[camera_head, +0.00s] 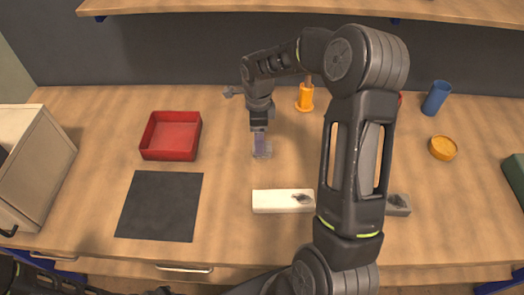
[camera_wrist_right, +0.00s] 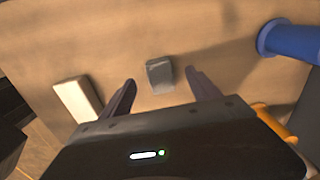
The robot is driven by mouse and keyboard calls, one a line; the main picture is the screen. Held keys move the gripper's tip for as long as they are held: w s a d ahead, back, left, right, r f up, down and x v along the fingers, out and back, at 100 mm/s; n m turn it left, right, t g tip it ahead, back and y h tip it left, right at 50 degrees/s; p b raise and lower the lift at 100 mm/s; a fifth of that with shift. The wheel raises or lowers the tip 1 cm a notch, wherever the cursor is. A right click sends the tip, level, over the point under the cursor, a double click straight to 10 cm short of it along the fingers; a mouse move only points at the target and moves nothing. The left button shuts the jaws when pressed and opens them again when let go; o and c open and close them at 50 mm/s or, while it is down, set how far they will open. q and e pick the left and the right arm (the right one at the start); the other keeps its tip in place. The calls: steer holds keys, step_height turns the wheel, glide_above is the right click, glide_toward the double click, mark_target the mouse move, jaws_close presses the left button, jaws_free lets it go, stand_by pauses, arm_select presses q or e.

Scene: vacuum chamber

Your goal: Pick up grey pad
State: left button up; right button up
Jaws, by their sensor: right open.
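The grey pad (camera_wrist_right: 160,75) is a small grey block lying on the wooden table. In the wrist view it shows between the two fingers of my right gripper (camera_wrist_right: 160,92), which is open and empty. In the head view, my right gripper (camera_head: 261,143) points down over the pad (camera_head: 265,153), which is partly hidden by the fingers. I cannot tell the exact height gap. My left gripper is not seen; only dark parts of my arm show at the bottom left.
A white block (camera_head: 280,201) lies just in front of the pad. A red tray (camera_head: 170,137) and a dark mat (camera_head: 160,206) are to the left. My forearm partly hides a grey block (camera_head: 399,206).

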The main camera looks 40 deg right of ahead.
step_height(320, 180, down, 5)
steer(key=shift+a+f+b, duration=0.1)
steer(key=shift+b, duration=1)
steer(key=shift+c, duration=0.2)
steer(key=c, duration=1.4)
step_height(320, 180, up, 10)
steer(key=p, duration=0.5)
